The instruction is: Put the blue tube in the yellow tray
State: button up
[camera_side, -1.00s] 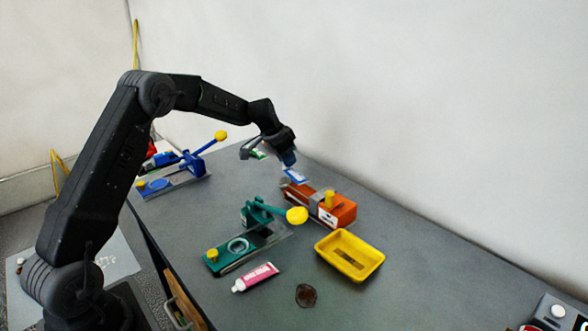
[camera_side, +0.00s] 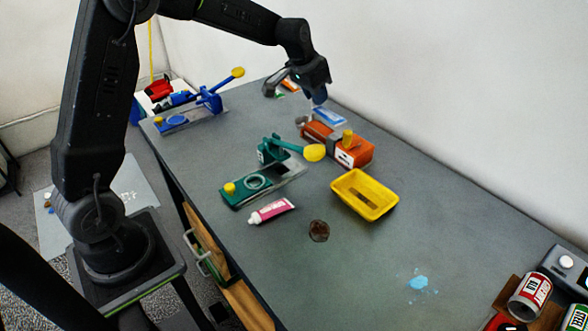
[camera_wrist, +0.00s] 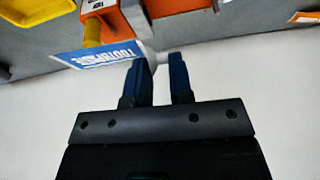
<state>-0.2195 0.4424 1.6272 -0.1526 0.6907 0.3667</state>
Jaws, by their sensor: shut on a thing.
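The blue tube (camera_side: 328,116), with a white-lettered blue label, hangs from my gripper (camera_side: 318,101) near the far side of an orange block. In the wrist view the tube's label (camera_wrist: 98,56) reads as toothpaste, and its pale end lies between the two dark blue fingers of my gripper (camera_wrist: 160,65). My gripper is shut on it. Whether the tube touches the orange block cannot be told. The yellow tray (camera_side: 347,190) sits on the table to the right of and nearer than the tube; a corner shows in the wrist view (camera_wrist: 20,10).
The orange block (camera_side: 358,152) with its yellow knob stands between tube and tray. A green clamp (camera_side: 240,193), a pink tube (camera_side: 271,211) and a brown stain (camera_side: 319,231) lie nearby. A blue clamp (camera_side: 180,119) is at far left.

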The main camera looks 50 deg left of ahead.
jog(key=d, duration=0.5)
jog(key=shift+s+d+r, duration=0.1)
jog(key=shift+s+r, duration=0.05)
jog(key=shift+s, duration=0.2)
jog(key=shift+w+d+m, duration=0.1)
jog(key=shift+d+m, duration=0.4)
jog(key=shift+d, duration=0.15)
jog(key=d+f+m+g+h, duration=0.2)
jog(key=d+m+g+h, duration=0.15)
jog(key=d+m, duration=0.8)
jog(key=m+g+y, duration=0.1)
jog(key=m+g, duration=0.4)
jog(key=m, duration=1.2)
send_over(372, 213)
jog(key=w, duration=0.1)
jog(key=f, duration=0.2)
jog(key=f+m+y, duration=0.1)
jog(key=f+m, duration=0.1)
jog(key=f, duration=0.1)
jog(key=f+m, duration=0.2)
jog(key=f, duration=0.2)
jog(key=f+m+g+y, duration=0.1)
jog(key=f+m, duration=0.1)
jog(key=f, duration=0.2)
jog(key=shift+w+f+y, duration=0.1)
jog(key=shift+w+y, duration=0.1)
jog(key=shift+y, duration=0.15)
jog(key=shift+f, duration=0.1)
jog(key=o, duration=0.7)
